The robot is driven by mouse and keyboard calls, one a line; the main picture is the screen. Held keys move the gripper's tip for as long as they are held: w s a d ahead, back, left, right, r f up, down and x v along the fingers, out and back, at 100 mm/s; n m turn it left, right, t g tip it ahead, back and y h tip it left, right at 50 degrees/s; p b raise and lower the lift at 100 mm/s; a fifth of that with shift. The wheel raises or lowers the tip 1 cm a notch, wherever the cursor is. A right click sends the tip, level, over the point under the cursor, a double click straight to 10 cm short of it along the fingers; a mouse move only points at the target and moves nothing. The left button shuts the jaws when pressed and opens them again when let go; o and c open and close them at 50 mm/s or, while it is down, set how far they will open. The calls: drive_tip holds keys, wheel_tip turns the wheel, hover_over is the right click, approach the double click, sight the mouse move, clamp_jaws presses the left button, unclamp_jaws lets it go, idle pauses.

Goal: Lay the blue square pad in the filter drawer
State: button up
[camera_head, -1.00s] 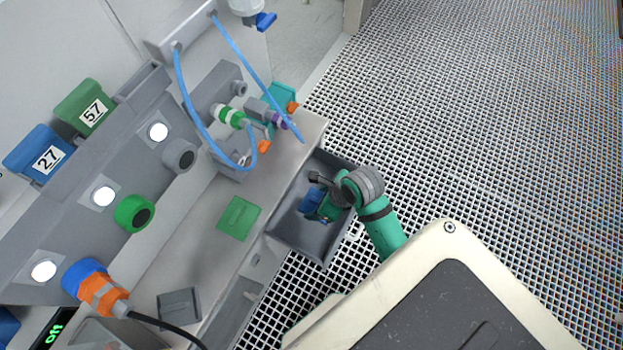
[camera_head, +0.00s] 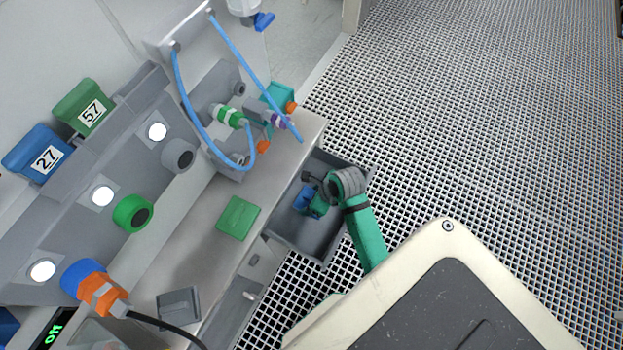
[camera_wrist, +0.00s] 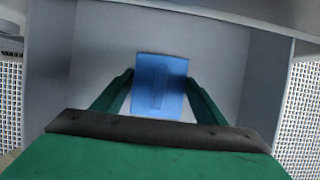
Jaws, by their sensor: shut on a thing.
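The blue square pad (camera_wrist: 160,78) shows in the wrist view between the two green fingers of my gripper (camera_wrist: 158,92). A raised rib runs along its middle, and the fingers are shut on it. The grey filter drawer (camera_wrist: 222,55) is pulled out, and its walls stand around the pad. In the head view the pad (camera_head: 304,201) and my gripper (camera_head: 318,205) are over or inside the open drawer (camera_head: 317,246). My wrist hides part of the drawer. I cannot tell whether the pad touches the drawer floor.
A green square pad (camera_head: 239,217) and a grey pad (camera_head: 178,304) lie on the bench top. Blue tubes (camera_head: 262,88) hang above the bench's far end. A second drawer front (camera_head: 236,307) is beside the open one. Grated floor lies to the right.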

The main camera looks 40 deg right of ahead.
drive_tip(key=o, duration=1.1)
drive_tip(key=shift+f, duration=0.1)
drive_tip(key=shift+c, duration=0.2)
drive_tip(key=v, duration=1.2)
